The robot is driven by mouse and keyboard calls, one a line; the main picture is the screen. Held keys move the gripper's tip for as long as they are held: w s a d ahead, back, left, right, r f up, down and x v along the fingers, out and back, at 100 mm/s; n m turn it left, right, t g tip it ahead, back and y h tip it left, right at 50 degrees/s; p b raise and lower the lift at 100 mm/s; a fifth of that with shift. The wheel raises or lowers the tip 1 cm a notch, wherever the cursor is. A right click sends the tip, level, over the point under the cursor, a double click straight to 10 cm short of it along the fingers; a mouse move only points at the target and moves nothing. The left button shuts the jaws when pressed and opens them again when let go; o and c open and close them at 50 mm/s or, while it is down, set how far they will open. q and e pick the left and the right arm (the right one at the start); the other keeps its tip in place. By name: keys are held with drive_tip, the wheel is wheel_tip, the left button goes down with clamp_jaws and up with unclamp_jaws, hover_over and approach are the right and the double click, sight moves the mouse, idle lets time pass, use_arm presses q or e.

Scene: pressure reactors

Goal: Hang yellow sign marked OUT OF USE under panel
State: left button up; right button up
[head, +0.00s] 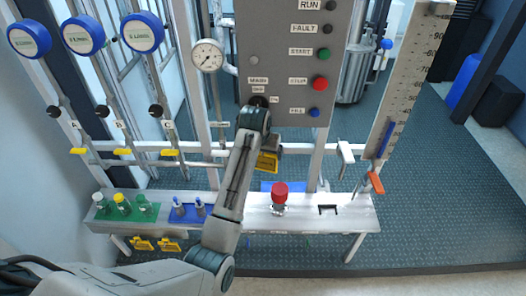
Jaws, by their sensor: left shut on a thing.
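The grey panel (292,60) stands upright at the top centre, with labelled lamps and buttons. My left arm reaches up in front of the panel's lower left part. My left gripper (269,150) is just below the panel's bottom edge and is shut on a yellow sign (267,163). The sign hangs down from the gripper, and its lettering is too small to read. Whether it touches a hook or rail under the panel cannot be told, as the gripper hides its top. My right gripper is not in view.
A pressure gauge (208,56) is left of the panel, and a ruled scale (408,75) stands right.

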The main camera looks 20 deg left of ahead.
use_arm(q)
drive_tip(key=o, duration=1)
